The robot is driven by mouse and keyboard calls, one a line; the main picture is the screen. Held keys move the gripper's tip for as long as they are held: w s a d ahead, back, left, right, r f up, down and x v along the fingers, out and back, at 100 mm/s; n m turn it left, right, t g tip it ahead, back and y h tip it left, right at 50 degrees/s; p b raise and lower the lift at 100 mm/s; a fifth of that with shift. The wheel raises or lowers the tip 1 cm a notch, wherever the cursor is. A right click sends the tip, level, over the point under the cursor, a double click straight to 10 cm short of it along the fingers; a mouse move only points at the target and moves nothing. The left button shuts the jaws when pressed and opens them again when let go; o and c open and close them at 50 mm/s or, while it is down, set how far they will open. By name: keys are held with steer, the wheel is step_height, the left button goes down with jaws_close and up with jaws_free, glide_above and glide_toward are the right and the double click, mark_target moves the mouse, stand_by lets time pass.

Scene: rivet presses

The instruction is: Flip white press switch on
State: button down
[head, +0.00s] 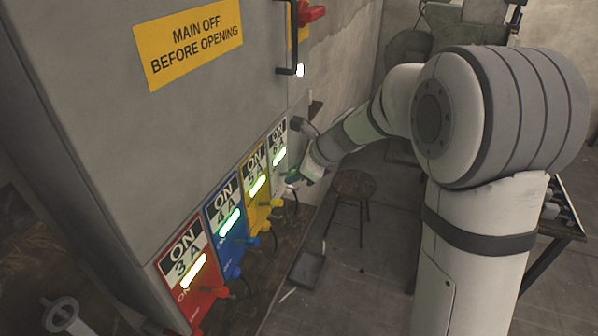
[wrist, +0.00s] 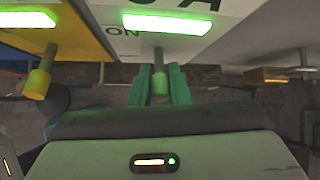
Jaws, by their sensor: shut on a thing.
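The white press switch (head: 279,138) is the farthest in the row of coloured switch plates on the grey cabinet. Its lit green-white lamp also shows on the white plate in the wrist view (wrist: 167,23). Its short lever (wrist: 158,78), tinted green, sticks out below the plate. My gripper (wrist: 159,72) has a green finger on each side of this lever and is shut on it. In the head view my gripper (head: 296,175) is small and dark at the white plate's lower edge, and the lever is hard to make out there.
The yellow switch (head: 257,187), with its knob close left of my fingers in the wrist view (wrist: 38,82), is the nearest neighbour. Blue (head: 226,222) and red (head: 190,268) switches follow, lamps lit. A stool (head: 355,185) stands beyond. A black handle (head: 291,45) juts from the cabinet.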

steer(key=shift+s+a+f, duration=0.15)
steer(key=shift+f, duration=0.05)
steer(key=c, duration=1.5)
jaws_free()
steer(key=shift+a, duration=0.15)
steer(key=shift+o, duration=0.7)
steer(key=shift+r, duration=0.1)
steer(key=shift+r, duration=0.1)
steer(key=b+v, duration=0.1)
steer(key=v, duration=0.6)
steer(key=shift+d+r, duration=0.25)
steer(key=shift+d, duration=0.1)
steer(key=shift+s, duration=0.1)
steer(key=s+d+f+n+h+b, duration=0.3)
steer(key=s+d+n, duration=0.3)
steer(key=s+n, duration=0.4)
steer(key=s+d+f+n+h+b, duration=0.3)
steer(key=s+d+f+n, duration=0.3)
steer(key=s+n, duration=0.4)
steer(key=s+d+h, duration=0.1)
steer(key=s, duration=0.3)
steer(key=shift+s+b, duration=0.25)
steer(key=shift+b, duration=0.15)
